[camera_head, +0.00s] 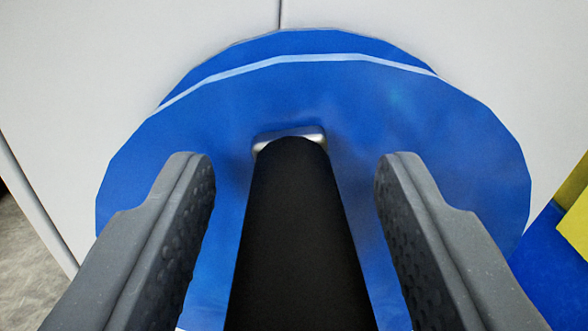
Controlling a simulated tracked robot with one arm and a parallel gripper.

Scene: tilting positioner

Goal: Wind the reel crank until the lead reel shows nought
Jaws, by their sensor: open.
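The blue reel (440,130) is a large round disc that fills the middle of the view, with a pale line near its far rim. The crank's black handle (293,230) points from the disc toward me, with a silver metal piece (290,137) at its base. My gripper (290,170) is open. One grey finger is on each side of the black handle, with a gap showing on both sides. No reading or number of the reel shows in this view.
A white panel (90,70) with a dark vertical seam lies behind the disc. A yellow part (574,222) and a blue surface (555,270) are at the right edge. Grey floor (25,265) shows at the lower left.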

